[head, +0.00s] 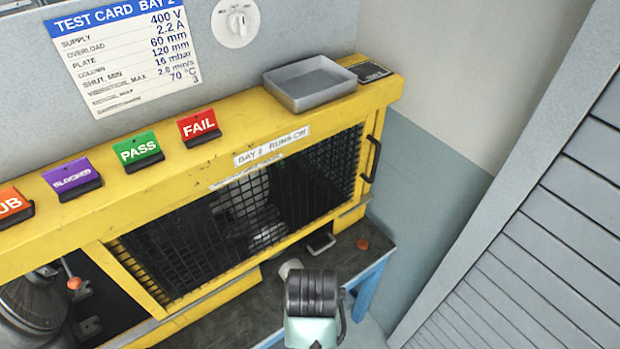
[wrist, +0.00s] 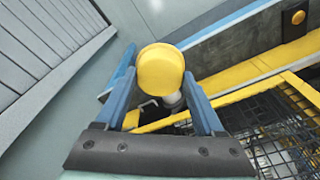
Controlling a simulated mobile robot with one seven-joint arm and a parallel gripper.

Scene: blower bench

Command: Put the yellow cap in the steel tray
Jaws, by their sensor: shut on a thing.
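The yellow cap (wrist: 160,70) shows in the wrist view as a round yellow disc between the blue fingers of my gripper (wrist: 163,85). My gripper is shut on it. In the head view my gripper (head: 312,290) is at the bottom, in front of the bench, and its own body hides the fingers and the cap. The steel tray (head: 312,84) is a shallow grey open box on top of the yellow enclosure, near its right end. It looks empty and lies above and beyond my gripper. The tray is not in the wrist view.
The yellow enclosure (head: 225,205) with mesh doors and a black handle (head: 373,158) stands behind my gripper. Coloured signs stand along its top, and a dark flat item (head: 369,72) is right of the tray. A red-orange knob (head: 362,244) sits on the bench. A louvred panel (head: 545,215) is on the right.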

